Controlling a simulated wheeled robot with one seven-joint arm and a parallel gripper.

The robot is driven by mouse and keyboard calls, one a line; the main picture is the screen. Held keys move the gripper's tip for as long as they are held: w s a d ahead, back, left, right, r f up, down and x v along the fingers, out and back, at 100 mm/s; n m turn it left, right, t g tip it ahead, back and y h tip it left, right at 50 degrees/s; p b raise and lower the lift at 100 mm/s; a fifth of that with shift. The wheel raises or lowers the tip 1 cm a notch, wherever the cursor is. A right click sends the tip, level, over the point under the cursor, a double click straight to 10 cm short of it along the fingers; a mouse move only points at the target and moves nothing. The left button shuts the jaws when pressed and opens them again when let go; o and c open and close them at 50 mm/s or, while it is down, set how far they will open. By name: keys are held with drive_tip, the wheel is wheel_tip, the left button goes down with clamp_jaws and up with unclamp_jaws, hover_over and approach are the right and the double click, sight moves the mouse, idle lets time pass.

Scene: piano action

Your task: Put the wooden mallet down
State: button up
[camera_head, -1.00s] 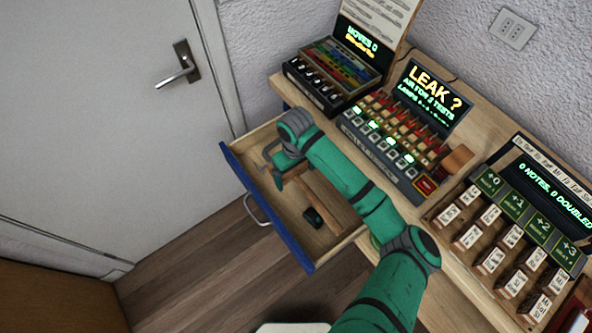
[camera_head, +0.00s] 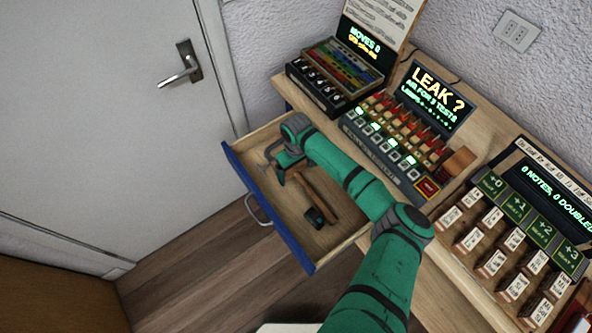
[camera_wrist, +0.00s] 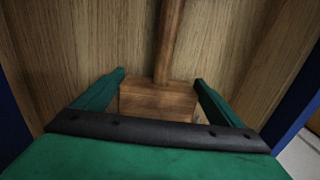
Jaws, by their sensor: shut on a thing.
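The wooden mallet shows in the wrist view with its block head (camera_wrist: 158,103) between the two green fingers of my gripper (camera_wrist: 155,90). Its handle (camera_wrist: 170,40) points away over the wooden floor of the drawer. In the head view my gripper (camera_head: 279,164) is inside the open drawer, and the mallet's handle (camera_head: 318,196) runs from it toward the lower right. My gripper is shut on the mallet's head. My arm hides part of the mallet in the head view. I cannot tell whether the mallet touches the drawer floor.
The open drawer (camera_head: 269,220) has a blue front. A small dark object (camera_head: 315,217) lies in it, close to the handle. The desk above carries a puzzle box (camera_head: 330,85), a lamp panel (camera_head: 430,95) and labelled blocks (camera_head: 490,262).

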drive_tip(key=o, duration=1.2)
drive_tip(key=shift+f, duration=0.1)
